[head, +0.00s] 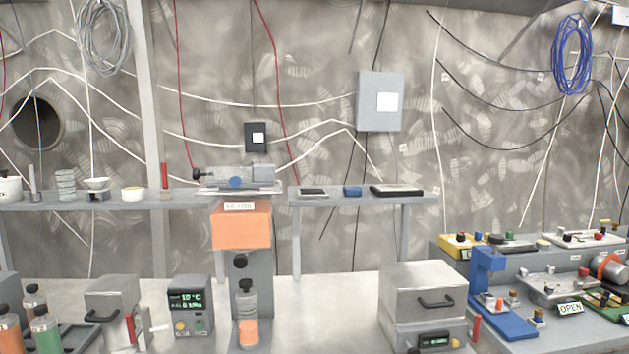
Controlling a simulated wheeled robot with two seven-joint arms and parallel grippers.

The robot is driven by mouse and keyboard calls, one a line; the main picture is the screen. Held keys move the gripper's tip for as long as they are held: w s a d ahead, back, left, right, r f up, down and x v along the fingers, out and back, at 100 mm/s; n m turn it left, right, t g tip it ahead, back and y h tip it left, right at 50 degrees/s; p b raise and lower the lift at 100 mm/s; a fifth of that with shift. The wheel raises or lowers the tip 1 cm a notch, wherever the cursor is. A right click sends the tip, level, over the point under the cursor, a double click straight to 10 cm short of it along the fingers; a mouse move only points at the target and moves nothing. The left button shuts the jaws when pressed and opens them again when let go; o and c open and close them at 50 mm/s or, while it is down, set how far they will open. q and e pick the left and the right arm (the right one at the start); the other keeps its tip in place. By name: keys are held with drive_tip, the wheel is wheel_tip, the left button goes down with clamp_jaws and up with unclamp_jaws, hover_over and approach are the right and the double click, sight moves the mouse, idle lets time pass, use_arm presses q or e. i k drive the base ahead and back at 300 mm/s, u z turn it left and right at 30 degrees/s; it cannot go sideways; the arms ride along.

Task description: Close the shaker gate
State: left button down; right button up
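Neither of my grippers is in the head view. No part is marked as a shaker gate, and I cannot tell for certain which device is the shaker. A silver tray-like device (548,286) sits on the right bench, with an orange cylinder (609,268) beside it. A white sign reading OPEN (570,307) stands at its front edge. I cannot make out a gate on it.
An orange hopper (241,228) labelled BEADS stands above a bottle (248,308). Metal boxes with black handles stand left (112,301) and right (424,291). A blue stand (488,276) is beside the silver device. White bench (335,305) is clear between.

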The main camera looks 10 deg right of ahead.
sight(235, 182)
drive_tip(key=z, duration=0.3)
drive_tip(key=i, duration=1.15)
drive_tip(key=u, duration=0.35)
